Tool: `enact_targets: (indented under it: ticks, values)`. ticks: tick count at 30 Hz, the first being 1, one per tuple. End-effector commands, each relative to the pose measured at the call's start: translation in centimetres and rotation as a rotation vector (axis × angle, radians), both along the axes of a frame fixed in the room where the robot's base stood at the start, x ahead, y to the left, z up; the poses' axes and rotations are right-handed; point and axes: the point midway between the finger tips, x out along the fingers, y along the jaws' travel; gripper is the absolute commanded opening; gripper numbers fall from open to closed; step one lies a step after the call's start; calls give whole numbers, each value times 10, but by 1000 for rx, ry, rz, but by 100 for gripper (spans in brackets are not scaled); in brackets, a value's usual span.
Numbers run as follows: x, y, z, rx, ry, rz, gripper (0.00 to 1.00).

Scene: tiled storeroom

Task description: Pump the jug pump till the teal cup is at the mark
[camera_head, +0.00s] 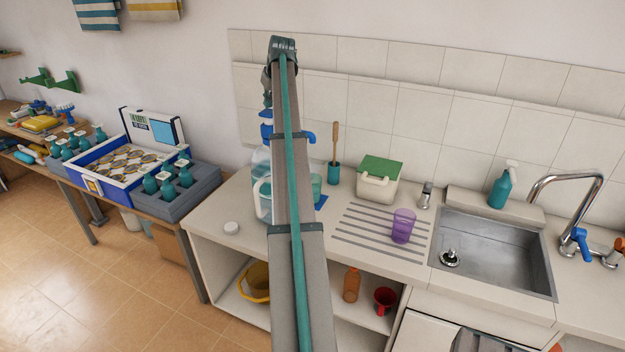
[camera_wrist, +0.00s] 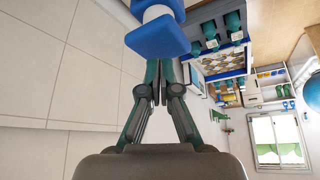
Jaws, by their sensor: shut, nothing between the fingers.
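The clear jug (camera_head: 262,200) stands on the counter behind my arm, which hides part of it. Its blue pump (camera_head: 266,128) is on top, with a blue spout pointing right. The teal cup (camera_head: 316,186) stands under the spout on a blue mat (camera_head: 321,201), partly hidden by my arm. Its mark and liquid level are too small to tell. My gripper (camera_head: 267,103) points down just above the pump head, shut and empty. In the wrist view its fingertips (camera_wrist: 160,65) are close to the blue pump head (camera_wrist: 158,36); I cannot tell whether they touch.
A purple cup (camera_head: 403,226) stands on the drainer grooves left of the sink (camera_head: 495,250).

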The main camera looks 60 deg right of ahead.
Motion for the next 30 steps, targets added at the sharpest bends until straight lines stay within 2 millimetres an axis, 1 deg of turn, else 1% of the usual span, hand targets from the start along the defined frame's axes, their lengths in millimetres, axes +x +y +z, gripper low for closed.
enact_targets:
  ticks: [8,21,30]
  values:
    - [0,0,-2,0,0,0,0]
    - [0,0,-17,0,0,0,0]
    - [0,0,-16,0,0,0,0]
